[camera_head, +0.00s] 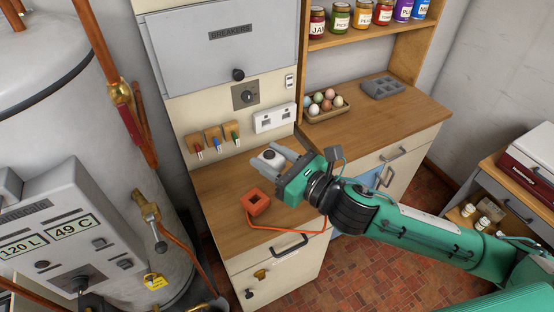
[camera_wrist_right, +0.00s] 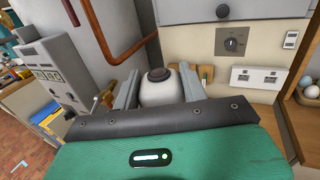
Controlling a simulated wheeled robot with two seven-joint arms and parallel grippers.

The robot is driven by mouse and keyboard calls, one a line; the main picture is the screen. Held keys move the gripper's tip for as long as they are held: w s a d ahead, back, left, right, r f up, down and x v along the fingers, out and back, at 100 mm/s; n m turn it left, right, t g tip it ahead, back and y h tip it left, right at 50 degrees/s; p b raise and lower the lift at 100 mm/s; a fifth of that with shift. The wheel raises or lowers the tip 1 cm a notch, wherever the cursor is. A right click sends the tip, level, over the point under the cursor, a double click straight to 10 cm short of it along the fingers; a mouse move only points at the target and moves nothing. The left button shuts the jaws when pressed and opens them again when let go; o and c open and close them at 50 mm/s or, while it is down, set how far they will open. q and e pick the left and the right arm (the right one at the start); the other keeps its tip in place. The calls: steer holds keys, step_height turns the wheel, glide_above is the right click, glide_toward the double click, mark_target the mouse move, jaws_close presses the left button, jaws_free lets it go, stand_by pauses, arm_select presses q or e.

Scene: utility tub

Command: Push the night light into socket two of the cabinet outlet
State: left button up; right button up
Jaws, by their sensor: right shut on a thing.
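My right gripper (camera_head: 271,161) is shut on the night light (camera_head: 269,155), a white rounded body with a dark round cap. The night light also shows between the fingers in the right wrist view (camera_wrist_right: 159,90). It is held above the wooden counter, apart from the outlet and a little below and in front of it. The white cabinet outlet (camera_head: 274,118) has two dark sockets side by side on the cream panel; it also shows to the right of the gripper in the right wrist view (camera_wrist_right: 258,78). The night light's plug side is hidden. My left gripper is not in view.
An orange square block (camera_head: 256,203) with a cord lies on the counter (camera_head: 222,215) below the gripper. Small coloured-tip tools (camera_head: 214,140) hang left of the outlet. An egg tray (camera_head: 326,105) stands to the right. A knob switch (camera_head: 245,95) sits above the outlet.

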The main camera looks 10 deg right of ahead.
steer(key=w+a+f+n+g+y, duration=0.4)
steer(key=f+g, duration=0.1)
steer(key=shift+w+a+f, duration=0.2)
steer(key=shift+w+f, duration=0.15)
